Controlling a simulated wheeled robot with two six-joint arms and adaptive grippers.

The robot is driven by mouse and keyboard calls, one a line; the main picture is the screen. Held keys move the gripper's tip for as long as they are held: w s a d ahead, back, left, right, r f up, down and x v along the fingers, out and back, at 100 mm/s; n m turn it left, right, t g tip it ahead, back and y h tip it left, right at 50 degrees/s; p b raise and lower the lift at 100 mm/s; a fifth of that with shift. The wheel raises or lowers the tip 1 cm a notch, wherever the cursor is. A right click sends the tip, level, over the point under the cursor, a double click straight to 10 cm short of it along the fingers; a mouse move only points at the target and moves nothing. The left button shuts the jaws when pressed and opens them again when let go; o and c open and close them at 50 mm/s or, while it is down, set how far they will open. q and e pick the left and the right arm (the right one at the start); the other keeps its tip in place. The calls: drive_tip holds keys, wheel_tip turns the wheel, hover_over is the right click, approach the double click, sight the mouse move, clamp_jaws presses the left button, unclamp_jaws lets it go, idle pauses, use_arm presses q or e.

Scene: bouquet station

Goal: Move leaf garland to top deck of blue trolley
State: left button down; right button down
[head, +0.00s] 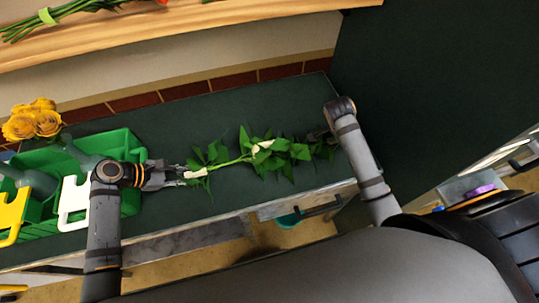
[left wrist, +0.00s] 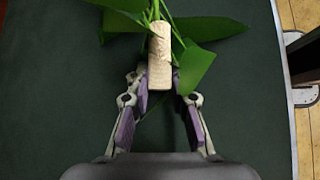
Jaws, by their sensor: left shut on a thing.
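The leaf garland (head: 245,158) is a green stem with many leaves and pale cream pieces, stretched left to right along the dark green counter. My left gripper (head: 182,176) is shut on its left end, at a cream end piece. That cream piece (left wrist: 160,58) shows at the fingertips of my left gripper (left wrist: 162,88) in the left wrist view, with leaves around it. My right gripper (head: 318,134) is at the garland's right end, mostly behind leaves and dark against the counter; its jaws cannot be made out. No blue trolley can be made out.
A green crate (head: 125,148) with grey, white and yellow items stands left, close to my left gripper. Yellow roses (head: 33,121) stand behind it. A wooden shelf (head: 190,32) with stems runs above. The dark counter (head: 215,112) is bare behind the garland.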

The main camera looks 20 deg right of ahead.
use_arm(q)
drive_tip(key=shift+r, duration=0.15)
use_arm(e)
drive_tip(key=shift+r, duration=0.15)
